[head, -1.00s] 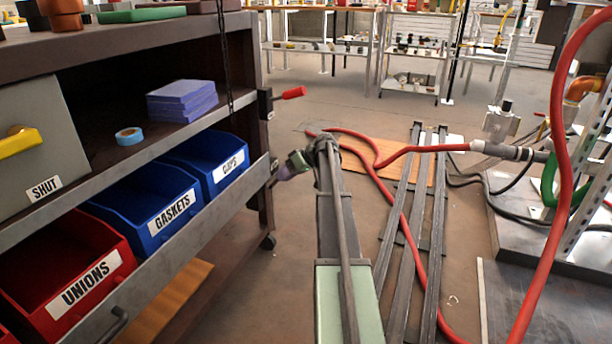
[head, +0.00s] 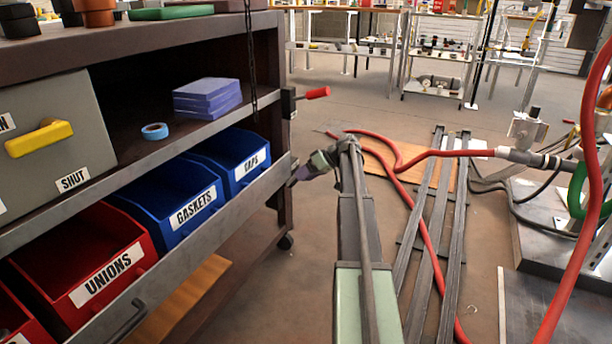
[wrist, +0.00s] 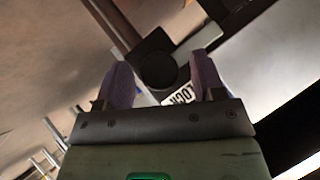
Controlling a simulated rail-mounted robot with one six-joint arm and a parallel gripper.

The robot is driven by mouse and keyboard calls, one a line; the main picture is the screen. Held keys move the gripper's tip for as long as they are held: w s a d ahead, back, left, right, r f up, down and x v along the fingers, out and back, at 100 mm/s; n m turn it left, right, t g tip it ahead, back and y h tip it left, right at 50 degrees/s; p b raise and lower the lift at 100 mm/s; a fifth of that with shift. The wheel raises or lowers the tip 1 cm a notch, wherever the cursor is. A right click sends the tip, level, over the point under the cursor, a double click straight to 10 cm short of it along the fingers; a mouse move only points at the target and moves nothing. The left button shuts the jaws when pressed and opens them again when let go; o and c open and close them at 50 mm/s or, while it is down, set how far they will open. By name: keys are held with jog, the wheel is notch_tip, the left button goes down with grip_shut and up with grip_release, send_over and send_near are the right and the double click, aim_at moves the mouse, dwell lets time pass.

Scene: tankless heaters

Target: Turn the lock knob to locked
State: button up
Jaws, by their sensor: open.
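In the wrist view a dark round knob (wrist: 158,70), which looks like the lock knob, sits on a dark square plate. A white label (wrist: 181,95) reading "LOCK" is beside it, partly hidden by a finger. My gripper (wrist: 162,80) is open, its two purple fingers apart, with the knob showing between and beyond them. I cannot tell whether they touch it. In the head view my gripper (head: 299,178) is at the near-aisle end of the shelf unit (head: 283,100), below a red-handled lever (head: 317,93). The knob cannot be made out there.
A red hose (head: 425,230) and long metal bars (head: 455,230) lie on the floor right of my arm. A metal-plated stand (head: 550,240) is at the right.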

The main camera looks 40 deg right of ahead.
jog(key=p+v, duration=0.6)
jog(key=v, duration=0.4)
jog(key=shift+s+d+r, duration=0.2)
jog(key=shift+d+r, duration=0.05)
